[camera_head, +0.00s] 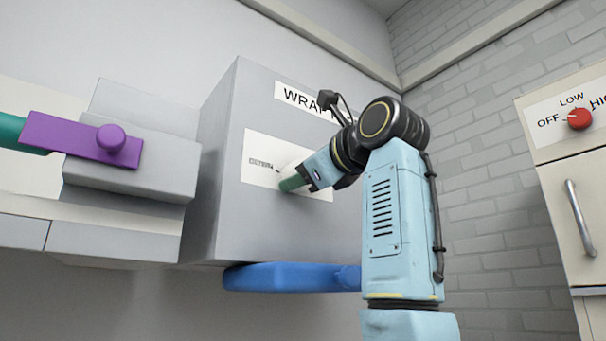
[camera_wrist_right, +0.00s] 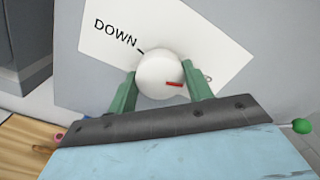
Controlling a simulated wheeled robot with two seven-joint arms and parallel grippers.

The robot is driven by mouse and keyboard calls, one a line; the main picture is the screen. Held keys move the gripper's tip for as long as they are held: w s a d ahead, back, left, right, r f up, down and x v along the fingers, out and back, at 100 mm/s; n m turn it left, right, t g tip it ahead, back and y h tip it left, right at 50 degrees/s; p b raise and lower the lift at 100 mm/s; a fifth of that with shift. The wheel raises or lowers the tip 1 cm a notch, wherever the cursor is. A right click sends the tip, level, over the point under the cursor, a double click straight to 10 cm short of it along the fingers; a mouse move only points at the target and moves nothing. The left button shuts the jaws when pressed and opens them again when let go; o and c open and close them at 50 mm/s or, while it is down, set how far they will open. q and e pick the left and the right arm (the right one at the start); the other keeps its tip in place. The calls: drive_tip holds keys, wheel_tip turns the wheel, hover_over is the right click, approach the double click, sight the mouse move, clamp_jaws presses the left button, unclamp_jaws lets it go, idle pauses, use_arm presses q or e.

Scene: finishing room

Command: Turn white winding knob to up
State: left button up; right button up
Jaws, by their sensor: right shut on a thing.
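The white winding knob (camera_wrist_right: 160,75) is round, with a red mark (camera_wrist_right: 174,84) on its face toward the lower right in the wrist view. It sits on a white label plate (camera_wrist_right: 215,42) where the word DOWN and a short tick show. Other lettering is mostly hidden behind the knob and a finger. My right gripper (camera_wrist_right: 165,82) is shut on the knob, one green finger on each side. In the head view my right gripper (camera_head: 292,183) reaches the plate on the front of the grey WRAP box (camera_head: 222,170) and mostly covers the knob. My left gripper is not in view.
A blue bar (camera_head: 280,277) lies under the grey box. At left, a purple block with a round knob (camera_head: 111,138) sits on a grey unit, with a teal bar beside it. At right, a cream cabinet (camera_head: 560,160) carries a red dial (camera_head: 580,118) and a metal handle.

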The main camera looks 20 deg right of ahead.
drive_tip(key=shift+w+f+m, duration=0.1)
drive_tip(key=shift+f+m, duration=0.05)
drive_tip(key=shift+m, duration=0.25)
drive_tip(key=o, duration=1)
drive_tip(key=b+v, duration=0.3)
drive_tip(key=v, duration=1)
drive_tip(key=shift+s+d, duration=0.1)
drive_tip(key=shift+s, duration=0.2)
